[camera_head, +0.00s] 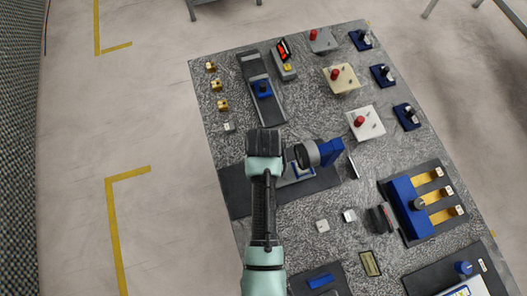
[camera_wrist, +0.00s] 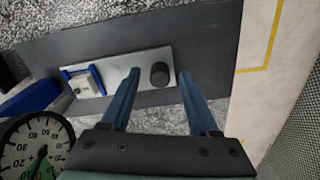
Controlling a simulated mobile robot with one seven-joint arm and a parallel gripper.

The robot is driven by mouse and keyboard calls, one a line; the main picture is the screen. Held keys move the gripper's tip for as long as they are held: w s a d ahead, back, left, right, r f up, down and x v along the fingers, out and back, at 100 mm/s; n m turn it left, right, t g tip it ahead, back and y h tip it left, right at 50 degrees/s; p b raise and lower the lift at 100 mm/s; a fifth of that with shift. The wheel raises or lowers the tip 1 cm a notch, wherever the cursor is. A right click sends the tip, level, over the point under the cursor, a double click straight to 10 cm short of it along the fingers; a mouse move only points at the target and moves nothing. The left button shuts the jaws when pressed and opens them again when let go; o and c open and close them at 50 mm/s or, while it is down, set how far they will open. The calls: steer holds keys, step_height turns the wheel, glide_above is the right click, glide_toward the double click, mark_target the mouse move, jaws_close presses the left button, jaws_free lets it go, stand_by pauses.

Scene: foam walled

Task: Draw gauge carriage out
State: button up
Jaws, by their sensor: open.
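The gauge carriage is a flat silver plate (camera_wrist: 130,72) with a round black knob (camera_wrist: 159,74) and, at its left in the wrist view, a white block in a blue bracket (camera_wrist: 82,82). It lies on a dark base (camera_wrist: 215,40). A round dial gauge (camera_wrist: 35,148) on a blue body (camera_head: 331,151) stands beside the base. My gripper (camera_wrist: 160,77) is open, with one finger on each side of the knob in the picture. I cannot tell whether the fingertips are down at the knob's height. In the head view my arm hides the knob and the fingers.
The speckled table (camera_head: 250,130) holds several other fixtures. A blue block with yellow strips (camera_head: 410,208) is at the right. Open floor (camera_head: 160,120) lies left.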

jaws_close()
stand_by(0.3)
stand_by(1.1)
